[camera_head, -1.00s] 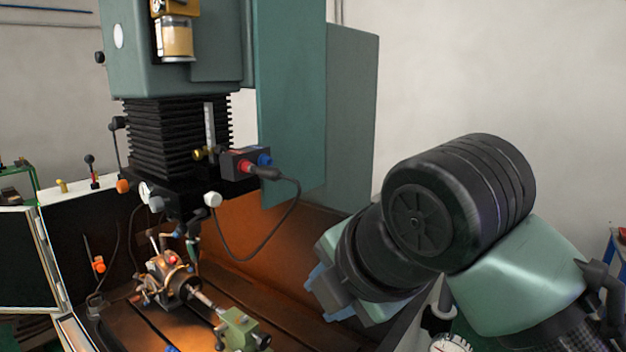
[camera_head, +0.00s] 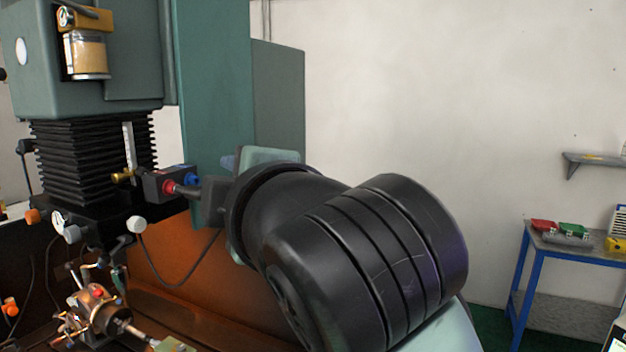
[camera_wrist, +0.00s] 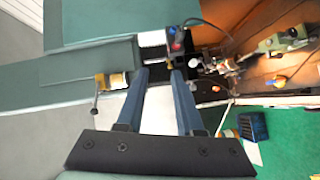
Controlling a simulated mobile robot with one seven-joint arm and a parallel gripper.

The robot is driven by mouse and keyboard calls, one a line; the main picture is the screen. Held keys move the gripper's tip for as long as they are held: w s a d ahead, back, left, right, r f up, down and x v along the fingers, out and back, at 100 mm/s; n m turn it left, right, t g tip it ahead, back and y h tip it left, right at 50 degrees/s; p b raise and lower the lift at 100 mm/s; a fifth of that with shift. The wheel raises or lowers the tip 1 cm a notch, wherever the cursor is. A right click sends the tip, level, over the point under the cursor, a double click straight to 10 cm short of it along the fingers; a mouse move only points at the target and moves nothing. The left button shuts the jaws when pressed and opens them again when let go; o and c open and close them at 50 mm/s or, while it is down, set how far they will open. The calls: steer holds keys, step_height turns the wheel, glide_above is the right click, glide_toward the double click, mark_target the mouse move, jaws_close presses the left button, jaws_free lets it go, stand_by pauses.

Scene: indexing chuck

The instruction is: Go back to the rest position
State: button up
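My gripper (camera_wrist: 159,72) shows in the wrist view with its two blue-grey fingers apart and no object held between them. It is not visible in the head view, where my black arm joint and pale green links cover the middle. The indexing chuck (camera_head: 97,312) sits on the machine bed at the lower left of the head view, under the spindle head. A green tailstock (camera_head: 172,345) is cut off by the bottom edge there; it also shows at the upper right of the wrist view (camera_wrist: 284,41).
The green milling machine (camera_head: 212,90) stands at the left, with a red and blue control box (camera_head: 168,184) beside its black bellows (camera_head: 85,155). A blue-legged table (camera_head: 590,256) with small boxes and a wall shelf (camera_head: 592,160) stand at right. The wall between is bare.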

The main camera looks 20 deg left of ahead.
stand_by(0.4)
steer(key=s+d+r+m+t+h, duration=0.2)
steer(key=d+r+m+t+h, duration=0.1)
steer(key=d+m, duration=0.4)
steer(key=s+d+r+m+t+h, duration=0.2)
steer(key=d+r+m+t+h, duration=0.2)
steer(key=d+m+t, duration=0.4)
steer(key=s+d+r+m+t+h, duration=0.2)
steer(key=d+r+m+t+h, duration=0.2)
steer(key=d+m+t+h, duration=0.2)
steer(key=d+m, duration=0.2)
steer(key=m, duration=0.2)
steer(key=shift+d+m, duration=0.25)
steer(key=shift+m, duration=0.15)
